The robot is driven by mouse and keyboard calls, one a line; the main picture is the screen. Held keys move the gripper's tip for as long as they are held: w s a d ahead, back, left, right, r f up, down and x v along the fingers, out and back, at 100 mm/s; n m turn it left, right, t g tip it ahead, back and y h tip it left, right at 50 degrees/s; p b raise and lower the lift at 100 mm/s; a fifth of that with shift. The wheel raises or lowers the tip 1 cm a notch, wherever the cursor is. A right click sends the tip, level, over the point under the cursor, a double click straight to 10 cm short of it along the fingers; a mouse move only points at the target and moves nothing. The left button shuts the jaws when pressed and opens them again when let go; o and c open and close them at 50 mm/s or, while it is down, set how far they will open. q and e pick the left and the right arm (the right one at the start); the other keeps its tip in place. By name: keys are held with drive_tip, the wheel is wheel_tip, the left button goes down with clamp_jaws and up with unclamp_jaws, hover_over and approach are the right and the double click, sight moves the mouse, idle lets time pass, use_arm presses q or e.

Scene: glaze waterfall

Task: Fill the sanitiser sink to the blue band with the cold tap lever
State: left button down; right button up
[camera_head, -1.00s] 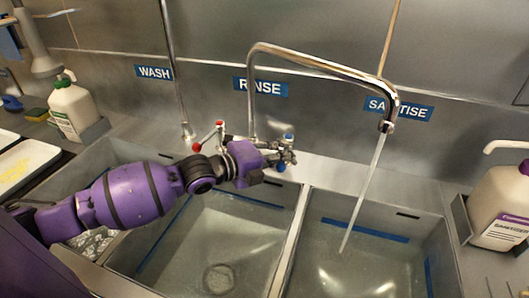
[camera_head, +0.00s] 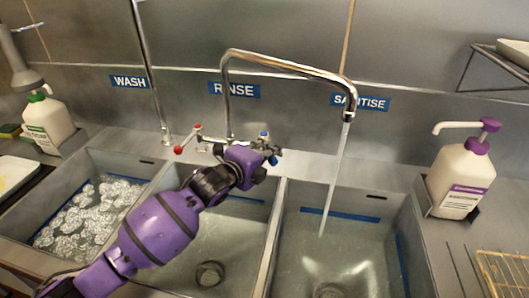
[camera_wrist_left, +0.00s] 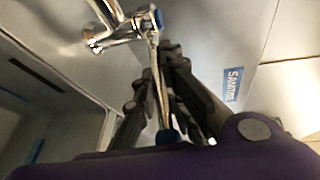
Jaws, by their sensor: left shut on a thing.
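The cold tap lever (camera_wrist_left: 155,75), with its blue end knob, sits between the fingers of my left gripper (camera_wrist_left: 160,100) in the left wrist view. My left gripper (camera_head: 268,157) is shut on the lever at the mixer tap in the head view. The chrome spout (camera_head: 290,66) reaches over the sanitiser sink (camera_head: 300,198), the right basin. A thin water stream (camera_head: 334,180) falls from it into this sink. The blue band (camera_head: 340,215) shows on the back wall. The water looks clear and its surface seems below the band. My right gripper is out of view.
The rinse sink (camera_head: 252,193) is under my left arm. The wash sink (camera_head: 70,172) at left holds foamy water. A red-marked hot lever (camera_head: 183,146) is left of my gripper. A sanitiser pump bottle (camera_head: 461,178) and a wire rack (camera_head: 500,272) stand right.

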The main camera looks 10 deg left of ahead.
use_arm(q)
drive_tip(key=c, duration=1.9)
unclamp_jaws()
drive_tip(key=shift+s+f, duration=0.15)
drive_tip(key=shift+f, duration=0.15)
drive_tip(key=shift+o, duration=0.5)
drive_tip(key=shift+r, duration=0.2)
drive_tip(key=v, duration=1.2)
